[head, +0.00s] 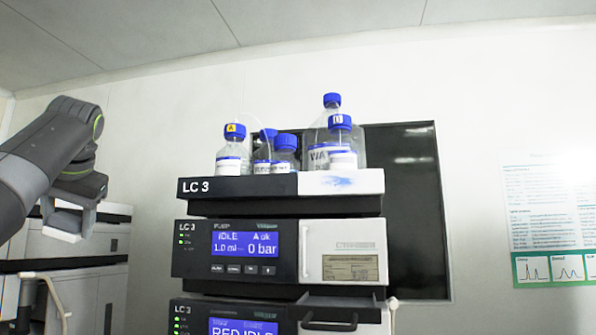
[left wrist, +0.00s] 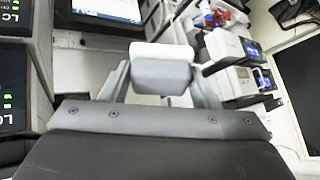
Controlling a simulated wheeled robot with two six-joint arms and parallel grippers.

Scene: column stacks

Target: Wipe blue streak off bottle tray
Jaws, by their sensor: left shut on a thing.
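The bottle tray (head: 240,187) tops a stack of LC 3 modules in the middle of the head view. Its front is black on the left and white on the right. A blue streak (head: 343,181) marks the white part. Several clear bottles (head: 343,160) with blue caps stand in the tray. My left gripper (head: 77,203) is at the left, well apart from the tray and at about its height. It is shut on a grey block with a white pad (head: 62,222). The pad also shows between the fingers in the left wrist view (left wrist: 160,53). My right gripper is out of view.
A pump module (head: 280,250) with a blue display sits below the tray. A dark panel (head: 415,210) is on the wall behind. More white equipment (head: 105,235) stands at the left, behind my arm. Open space lies between my left gripper and the stack.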

